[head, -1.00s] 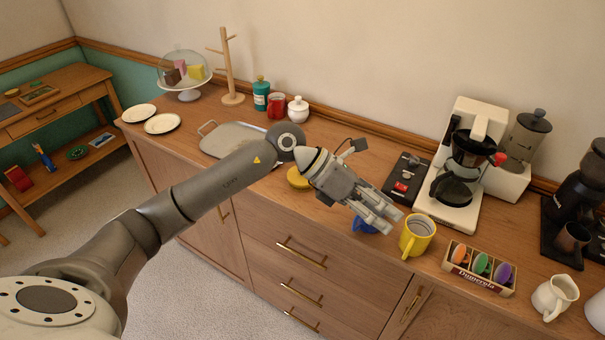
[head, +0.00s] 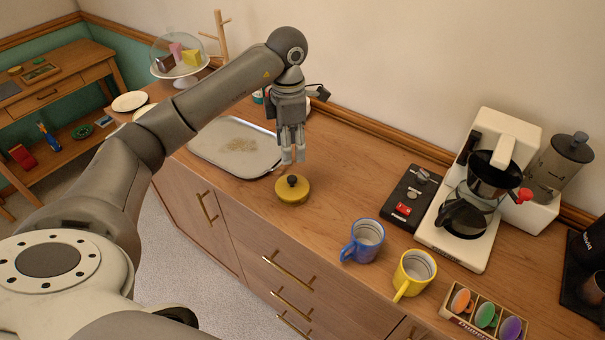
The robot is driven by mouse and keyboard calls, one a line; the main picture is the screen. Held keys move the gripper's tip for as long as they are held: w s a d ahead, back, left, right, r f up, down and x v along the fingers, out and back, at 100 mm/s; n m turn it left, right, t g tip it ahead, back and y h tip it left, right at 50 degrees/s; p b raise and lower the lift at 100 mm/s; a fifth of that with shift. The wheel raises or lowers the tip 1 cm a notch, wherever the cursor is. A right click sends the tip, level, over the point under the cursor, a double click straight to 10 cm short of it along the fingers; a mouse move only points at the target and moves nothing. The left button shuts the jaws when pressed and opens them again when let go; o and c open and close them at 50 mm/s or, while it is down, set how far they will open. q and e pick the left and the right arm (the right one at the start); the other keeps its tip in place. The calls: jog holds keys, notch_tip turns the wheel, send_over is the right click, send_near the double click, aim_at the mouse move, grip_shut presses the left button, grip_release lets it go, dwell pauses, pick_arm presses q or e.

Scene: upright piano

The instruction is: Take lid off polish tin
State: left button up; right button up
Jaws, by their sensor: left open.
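A low round yellow tin (head: 292,194) with a black knob on top, which I take to be the polish tin, stands upright on the wooden sideboard. Its lid appears to be on; the seam is too small to make out. My left gripper (head: 292,159) points down just above and behind the tin in the head view, its fingers apart and empty. The fingertips appear clear of the knob; the exact gap is hard to judge. My right gripper is not in view.
A metal tray (head: 207,146) lies left of the tin. Blue mug (head: 364,240) and yellow mug (head: 413,273) stand to the right, near the front edge. A black scale-like device (head: 410,198) and coffee maker (head: 468,225) stand farther right. The wood behind the tin is clear.

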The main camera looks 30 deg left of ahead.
pick_arm(q)
jog(key=p, duration=0.1)
send_over(292, 178)
jog(key=f, duration=0.4)
jog(key=shift+a+f, duration=0.15)
jog(key=shift+a, duration=0.25)
jog(key=shift+f, duration=0.25)
jog(key=shift+d+f+p, duration=0.15)
jog(key=shift+f+p, duration=0.2)
jog(key=f, duration=0.1)
jog(key=f+p, duration=0.1)
jog(key=f, duration=0.1)
jog(key=shift+d+f+p, duration=0.25)
jog(key=shift+p, duration=0.1)
jog(key=shift+f, duration=0.5)
jog(key=shift+c, duration=1)
jog(key=c, duration=0.5)
grip_shut()
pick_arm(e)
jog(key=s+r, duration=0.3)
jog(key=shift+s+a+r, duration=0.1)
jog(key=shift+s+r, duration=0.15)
